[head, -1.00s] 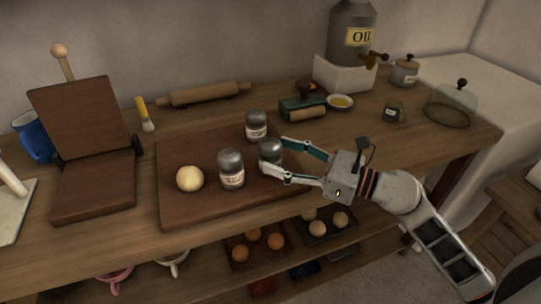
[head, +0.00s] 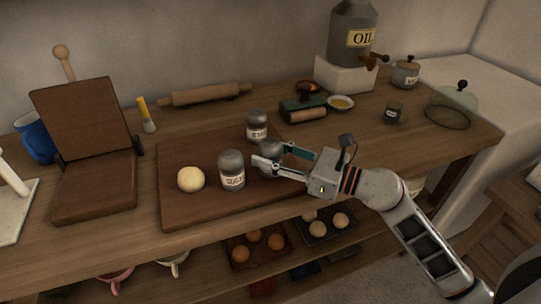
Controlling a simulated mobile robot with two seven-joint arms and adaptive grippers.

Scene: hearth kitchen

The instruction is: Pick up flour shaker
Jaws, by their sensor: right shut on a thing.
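Three grey metal-topped shakers stand on a brown wooden board (head: 190,212). One shaker (head: 232,170) is at the front with a pale label, and one shaker (head: 257,127) is at the back, also labelled. I cannot read either label surely. The third shaker (head: 268,146), on the right, is between the fingers of my right gripper (head: 271,157). The gripper reaches in from the right and is shut on it. The near finger hides its label and much of its body, so I cannot confirm that it is the flour one. My left gripper is not in view.
A dough ball (head: 191,179) lies left of the front shaker, which is close to my fingertips. The counter right of the board is mostly clear.

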